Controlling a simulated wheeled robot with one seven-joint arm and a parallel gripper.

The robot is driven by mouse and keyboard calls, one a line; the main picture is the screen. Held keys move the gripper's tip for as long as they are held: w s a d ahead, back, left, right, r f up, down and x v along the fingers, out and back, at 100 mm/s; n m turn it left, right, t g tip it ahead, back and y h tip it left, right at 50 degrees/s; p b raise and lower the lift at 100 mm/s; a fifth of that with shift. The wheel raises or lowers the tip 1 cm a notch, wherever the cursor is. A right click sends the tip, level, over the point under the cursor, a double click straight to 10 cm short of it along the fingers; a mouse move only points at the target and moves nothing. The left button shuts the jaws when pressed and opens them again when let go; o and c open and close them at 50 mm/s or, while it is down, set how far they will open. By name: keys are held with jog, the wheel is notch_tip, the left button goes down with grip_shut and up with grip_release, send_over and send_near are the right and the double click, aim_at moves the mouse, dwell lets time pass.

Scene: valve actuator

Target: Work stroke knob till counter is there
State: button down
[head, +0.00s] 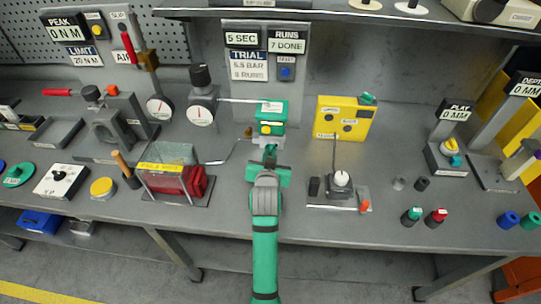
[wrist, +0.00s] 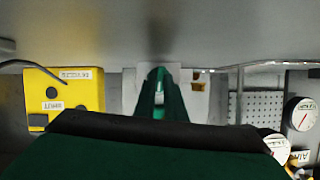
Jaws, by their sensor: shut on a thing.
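A small valve unit (head: 271,111) with a green body and a yellow part stands at the back of the bench, below an upright panel. The panel's RUNS counter (head: 287,41) reads 7 DONE. The trial card (head: 248,65) reads 5.5 BAR and, as far as I can read it, 8 RUNS. My gripper (head: 269,158) reaches the front of the valve unit and is shut on the stroke knob, which the fingers hide. In the wrist view, my gripper (wrist: 160,85) points at the unit's pale plate (wrist: 194,104), and the dark palm covers the bottom.
A yellow box (head: 343,119) stands right of the unit; it is at left in the wrist view (wrist: 64,94). A gauge (head: 202,111) with a thin pipe stands left. A lever stand (head: 340,181) is at front right, a red-filled bin (head: 179,182) at front left. A shelf overhangs the back.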

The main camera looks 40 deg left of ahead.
jog(key=shift+s+n+h, duration=0.1)
jog(key=shift+n+h, duration=0.2)
jog(key=shift+n, duration=0.2)
dwell(0.3)
jog(key=c, duration=1.8)
grip_release()
jog(key=v, duration=1)
jog(key=shift+s, duration=0.45)
